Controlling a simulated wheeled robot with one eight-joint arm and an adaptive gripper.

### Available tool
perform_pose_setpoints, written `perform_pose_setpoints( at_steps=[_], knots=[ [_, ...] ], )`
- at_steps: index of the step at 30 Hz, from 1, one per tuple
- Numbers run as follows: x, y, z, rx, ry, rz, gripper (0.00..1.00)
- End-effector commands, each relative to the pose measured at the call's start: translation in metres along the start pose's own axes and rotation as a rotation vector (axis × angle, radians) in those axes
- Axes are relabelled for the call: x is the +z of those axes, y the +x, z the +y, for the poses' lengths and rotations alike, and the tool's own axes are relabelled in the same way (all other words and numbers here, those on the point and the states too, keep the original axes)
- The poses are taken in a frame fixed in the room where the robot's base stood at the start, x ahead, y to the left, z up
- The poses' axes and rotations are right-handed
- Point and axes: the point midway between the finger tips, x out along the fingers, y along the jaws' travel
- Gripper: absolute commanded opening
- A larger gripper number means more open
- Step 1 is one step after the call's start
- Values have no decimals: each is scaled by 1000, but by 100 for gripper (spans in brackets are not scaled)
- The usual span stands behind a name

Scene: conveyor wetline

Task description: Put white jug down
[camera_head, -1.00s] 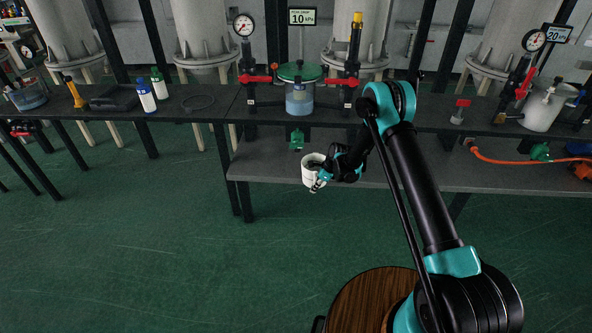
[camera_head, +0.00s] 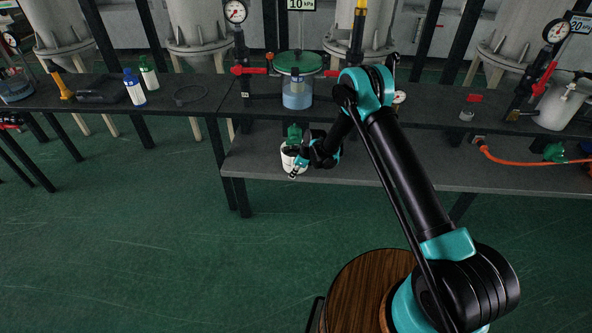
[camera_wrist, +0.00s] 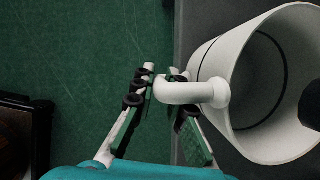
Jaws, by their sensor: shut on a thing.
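The white jug (camera_head: 288,161) is in my gripper (camera_head: 297,172), at the front left part of the lower grey shelf (camera_head: 390,176) in the head view. In the wrist view the jug (camera_wrist: 270,85) fills the right side, its open mouth facing the camera. My gripper (camera_wrist: 162,108) has its fingers around the jug's handle (camera_wrist: 185,92) and is shut on it. The grey surface lies behind the jug and the green floor lies to the left. I cannot tell whether the jug's base touches the shelf.
The upper black bench (camera_head: 420,108) runs above and behind the shelf. It carries a green-lidded vessel (camera_head: 297,82), a blue-labelled bottle (camera_head: 134,90) and a gauge (camera_head: 235,12). A green object (camera_head: 294,134) is just behind the jug. An orange hose (camera_head: 525,163) lies on the shelf at right.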

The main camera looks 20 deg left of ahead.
Motion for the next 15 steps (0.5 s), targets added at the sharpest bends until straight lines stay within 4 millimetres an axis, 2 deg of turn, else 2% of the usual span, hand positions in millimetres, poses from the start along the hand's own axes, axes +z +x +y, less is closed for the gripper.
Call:
perform_pose_setpoints(
  at_steps=[3, 13, 14, 15],
  knots=[
    [5, 2, 6, 0, -1, 0, 0],
    [4, 4, 6, 0, 0, 0, 0],
    [4, 4, 6, 0, 0, 0, 16],
    [4, 4, 6, 0, 0, 0, 21]
  ],
)
